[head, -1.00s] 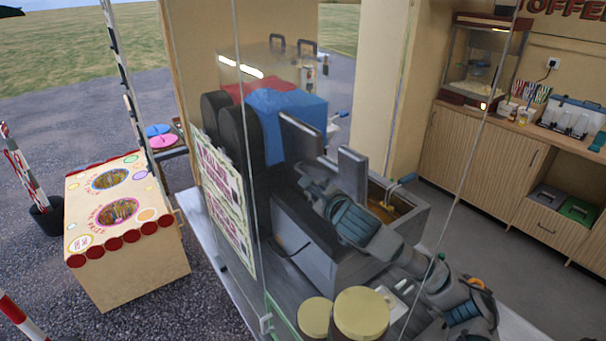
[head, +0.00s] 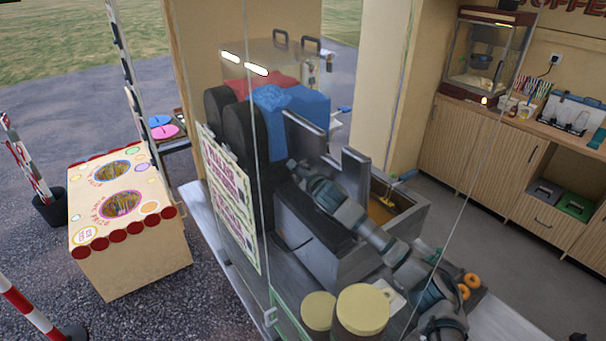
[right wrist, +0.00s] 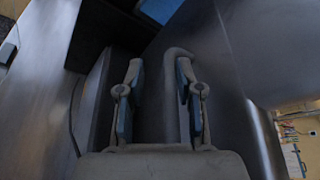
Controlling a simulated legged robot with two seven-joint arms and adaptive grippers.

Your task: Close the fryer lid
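The fryer (head: 345,264) is a grey metal box on the counter behind glass. Golden-brown oil (head: 380,213) shows in its open right part. Grey upright panels (head: 355,170), apparently the raised lid, stand at its back. My right arm comes in from the lower right across the fryer. My right gripper (head: 297,168) is close to the panels; contact cannot be told in the head view. In the right wrist view its two blue-padded fingers (right wrist: 160,75) are apart, with a rounded grey edge (right wrist: 178,54) by the right finger. My left gripper is not in view.
Yellow-lidded jars (head: 362,310) and orange rings (head: 470,282) are at the front. A glass pane crosses the counter's near side. Wooden cabinets (head: 460,160) stand at the right.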

